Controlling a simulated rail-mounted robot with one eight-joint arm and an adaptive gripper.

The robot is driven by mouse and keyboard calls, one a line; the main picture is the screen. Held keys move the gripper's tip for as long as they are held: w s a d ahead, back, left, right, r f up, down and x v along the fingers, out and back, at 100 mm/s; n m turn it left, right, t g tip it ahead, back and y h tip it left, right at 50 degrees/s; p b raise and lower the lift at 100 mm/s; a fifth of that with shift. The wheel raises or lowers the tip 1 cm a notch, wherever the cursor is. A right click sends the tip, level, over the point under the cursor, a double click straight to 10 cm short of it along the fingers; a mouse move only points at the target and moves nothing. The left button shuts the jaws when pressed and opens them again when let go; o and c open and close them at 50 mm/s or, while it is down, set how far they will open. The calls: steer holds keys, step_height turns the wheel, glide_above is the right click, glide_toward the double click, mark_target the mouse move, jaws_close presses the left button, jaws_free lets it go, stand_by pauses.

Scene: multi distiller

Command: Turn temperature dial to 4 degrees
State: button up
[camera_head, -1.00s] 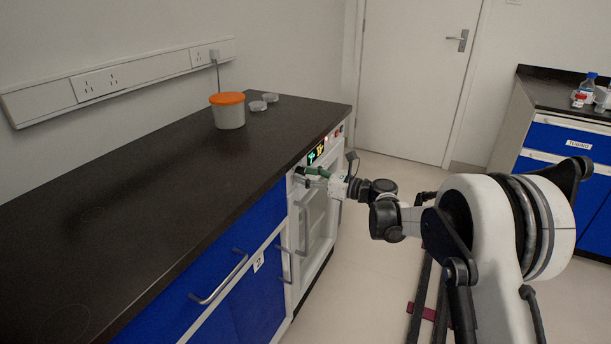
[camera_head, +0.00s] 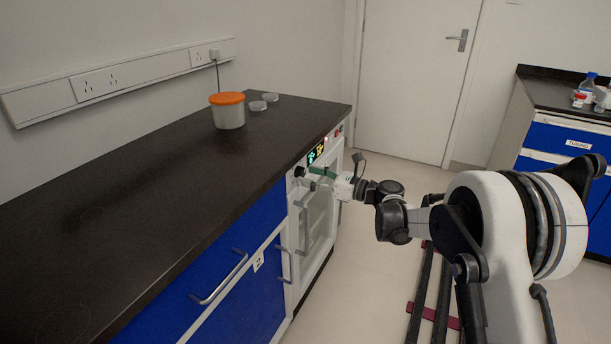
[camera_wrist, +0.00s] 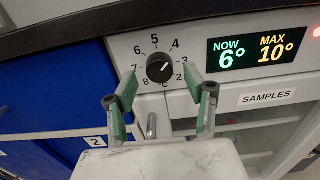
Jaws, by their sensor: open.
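The temperature dial (camera_wrist: 159,68) is a round black knob on the white front panel, ringed by numbers. In the head view the dial (camera_head: 299,171) shows just left of my gripper (camera_head: 312,176), with a small gap between.
The dark worktop (camera_head: 130,205) overhangs the panel closely. Below the dial are the white appliance door with a handle (camera_head: 304,228) and a SAMPLES label (camera_wrist: 267,97). An orange-lidded tub (camera_head: 229,112) stands on the worktop. The floor right of the appliance is partly clear.

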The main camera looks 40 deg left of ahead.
steer(key=w+d, duration=0.2)
steer(key=d, duration=0.8)
steer(key=shift+r, duration=0.1)
steer(key=s+d+r+n+t+h, duration=0.2)
steer(key=d+r, duration=0.2)
steer(key=d, duration=0.5)
steer(key=s+d+r+n+t+h, duration=0.1)
steer(key=d+r+n+t+h, duration=0.2)
steer(key=d, duration=0.6)
steer(key=s+d+r+n+t+h, duration=0.2)
steer(key=d+r, duration=0.4)
steer(key=d, duration=0.3)
steer(key=s+d+f+n+t+h, duration=0.1)
steer(key=s+d+f+n+h, duration=0.2)
steer(key=s+d, duration=0.65)
steer(key=s+d+f+n+t+h, duration=0.1)
steer(key=s+d+n+h, duration=0.4)
steer(key=d, duration=0.7)
steer(key=s+d+f+n+t+h, duration=0.1)
steer(key=s+d+f+t+h, duration=0.15)
steer(key=s+d, duration=0.75)
step_height(320, 180, up, 15)
steer(key=w+d+p, duration=0.1)
steer(key=p, duration=1.3)
steer(key=shift+w+g, duration=0.3)
steer(key=shift+g, duration=0.15)
